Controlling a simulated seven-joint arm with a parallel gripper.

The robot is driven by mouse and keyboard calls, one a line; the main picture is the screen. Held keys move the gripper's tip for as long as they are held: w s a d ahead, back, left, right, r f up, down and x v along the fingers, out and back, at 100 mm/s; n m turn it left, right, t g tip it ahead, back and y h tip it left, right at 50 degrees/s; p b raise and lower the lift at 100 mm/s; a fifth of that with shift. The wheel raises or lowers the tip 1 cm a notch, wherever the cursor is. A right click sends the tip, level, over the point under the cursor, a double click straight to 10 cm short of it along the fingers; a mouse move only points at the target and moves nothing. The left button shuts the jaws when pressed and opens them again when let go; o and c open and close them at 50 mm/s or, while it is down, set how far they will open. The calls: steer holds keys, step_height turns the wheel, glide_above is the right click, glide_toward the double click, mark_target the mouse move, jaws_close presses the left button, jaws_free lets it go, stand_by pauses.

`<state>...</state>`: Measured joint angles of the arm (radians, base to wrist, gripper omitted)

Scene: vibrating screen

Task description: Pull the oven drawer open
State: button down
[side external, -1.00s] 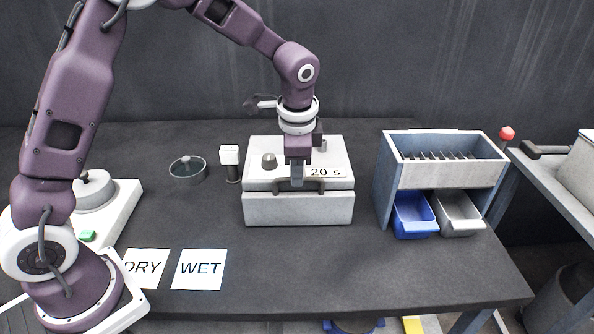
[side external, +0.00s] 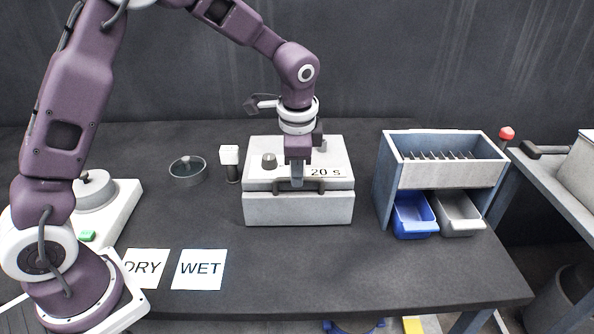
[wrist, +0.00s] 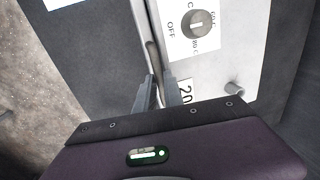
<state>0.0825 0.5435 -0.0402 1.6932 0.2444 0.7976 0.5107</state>
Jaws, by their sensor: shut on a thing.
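The oven (side external: 255,168) is a pale grey box on the dark bench, with a knob on top and a "20 s" label. Its drawer front (side external: 298,210) is the lower block, which looks flush with the body. A dark bar handle (side external: 318,187) runs along the front; it also shows in the wrist view (wrist: 151,56) as a bar beside the oven's edge. My gripper (side external: 297,185) points down from above and is shut on the handle's middle. In the wrist view, my gripper's fingers (wrist: 158,92) stand either side of the bar. The fingers hide that part of the handle.
DRY (side external: 143,268) and WET (side external: 198,283) cards lie at the front left. A round dark dish (side external: 187,171) stands left of the oven. A sample splitter (side external: 447,176) with a blue bin (side external: 414,216) and a grey bin stands right. The bench before the oven is clear.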

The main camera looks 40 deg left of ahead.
steer(key=s+d, duration=1.1)
steer(key=shift+d, duration=0.1)
steer(key=c, duration=1.5)
jaws_free()
steer(key=shift+o, duration=0.2)
step_height(320, 180, up, 7)
steer(key=s, duration=0.1)
steer(key=shift+d, duration=0.45)
